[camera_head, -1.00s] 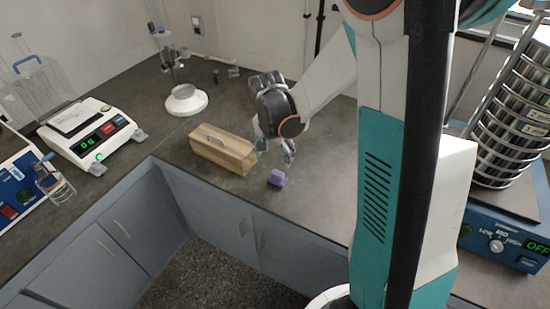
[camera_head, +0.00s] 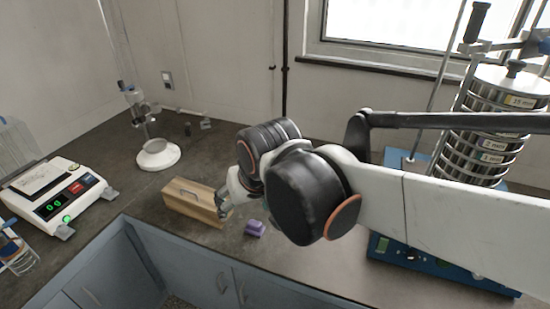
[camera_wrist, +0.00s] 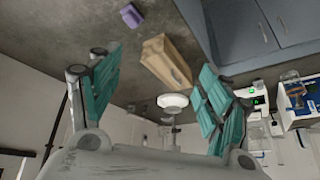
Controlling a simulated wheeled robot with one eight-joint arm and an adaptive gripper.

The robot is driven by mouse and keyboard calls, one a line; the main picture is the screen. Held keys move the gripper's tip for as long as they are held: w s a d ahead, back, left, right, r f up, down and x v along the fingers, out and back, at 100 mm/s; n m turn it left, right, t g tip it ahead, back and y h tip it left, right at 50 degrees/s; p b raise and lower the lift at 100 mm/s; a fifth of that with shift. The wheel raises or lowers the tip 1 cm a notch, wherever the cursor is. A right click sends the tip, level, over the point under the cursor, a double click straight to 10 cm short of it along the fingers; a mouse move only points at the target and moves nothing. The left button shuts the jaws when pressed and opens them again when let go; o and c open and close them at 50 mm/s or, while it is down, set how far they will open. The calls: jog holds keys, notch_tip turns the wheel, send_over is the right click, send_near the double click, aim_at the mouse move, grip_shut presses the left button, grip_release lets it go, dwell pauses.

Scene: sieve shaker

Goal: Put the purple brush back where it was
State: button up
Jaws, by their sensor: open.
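The purple brush (camera_head: 255,228) rests on the dark countertop, just right of the wooden box's near end. It also shows in the wrist view (camera_wrist: 131,15), near the top edge and left of the box. My gripper (camera_head: 224,204) is beside the box's right end, left of and apart from the brush. In the wrist view my gripper (camera_wrist: 158,72) has its teal fingers spread wide with nothing between them.
A white-based stand (camera_head: 158,155) is behind the box. Counter right of the brush looks clear.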

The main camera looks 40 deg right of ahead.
jog(key=shift+s+a+r+n+t, duration=0.15)
jog(key=shift+s+a+n+t, duration=0.25)
jog(key=shift+s, duration=0.35)
jog(key=shift+s+a+r+n+t, duration=0.2)
jog(key=shift+s+n, duration=0.25)
jog(key=shift+s, duration=0.25)
jog(key=shift+s+a+r+n+t, duration=0.25)
jog(key=shift+s+n, duration=0.2)
jog(key=shift+s, duration=0.3)
jog(key=shift+f, duration=0.1)
